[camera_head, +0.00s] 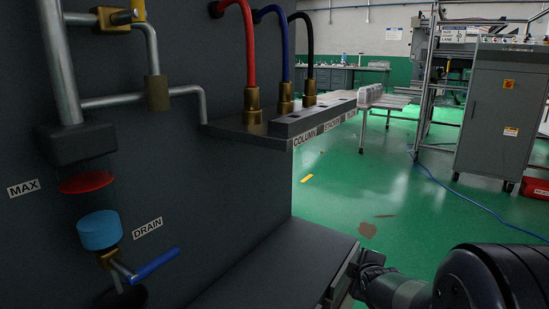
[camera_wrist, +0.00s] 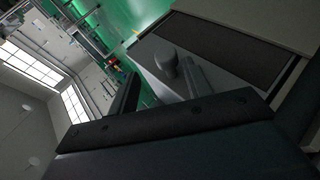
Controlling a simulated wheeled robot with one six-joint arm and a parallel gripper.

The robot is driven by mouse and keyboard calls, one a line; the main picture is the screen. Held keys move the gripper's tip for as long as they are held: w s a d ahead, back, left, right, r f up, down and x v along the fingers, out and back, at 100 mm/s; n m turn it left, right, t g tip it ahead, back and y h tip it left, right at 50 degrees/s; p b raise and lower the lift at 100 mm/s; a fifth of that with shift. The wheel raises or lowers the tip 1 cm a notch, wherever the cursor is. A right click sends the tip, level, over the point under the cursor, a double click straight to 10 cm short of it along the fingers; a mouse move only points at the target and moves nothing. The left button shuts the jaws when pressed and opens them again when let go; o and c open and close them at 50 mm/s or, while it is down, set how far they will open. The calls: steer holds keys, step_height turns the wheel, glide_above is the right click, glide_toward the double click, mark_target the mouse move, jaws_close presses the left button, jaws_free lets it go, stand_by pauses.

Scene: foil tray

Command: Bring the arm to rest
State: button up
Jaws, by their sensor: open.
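My gripper (camera_head: 360,270) shows in the lower right of the head view, at the end of my dark arm, beside the right edge of a grey ledge. In the wrist view its two dark fingers stand apart with nothing held between them, so my gripper (camera_wrist: 160,90) is open. Past the fingers a grey rounded knob (camera_wrist: 168,60) stands on a grey surface. In the head view I cannot tell whether the fingers touch the ledge.
The grey ledge (camera_head: 270,265) juts from a dark panel with pipes, a blue-handled drain valve (camera_head: 155,263) and red, blue and black hoses. A shelf (camera_head: 290,125) sits above. Green floor (camera_head: 340,210) lies open to the right; a grey cabinet (camera_head: 500,115) stands farther back.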

stand_by(0.4)
steer(key=p+v, duration=0.4)
steer(key=v, duration=0.6)
steer(key=s+f+b+x, duration=0.1)
steer(key=b+x, duration=0.4)
steer(key=x, duration=0.6)
step_height(320, 180, up, 13)
steer(key=p, duration=1)
steer(key=shift+r+p, duration=0.15)
steer(key=shift+p, duration=0.15)
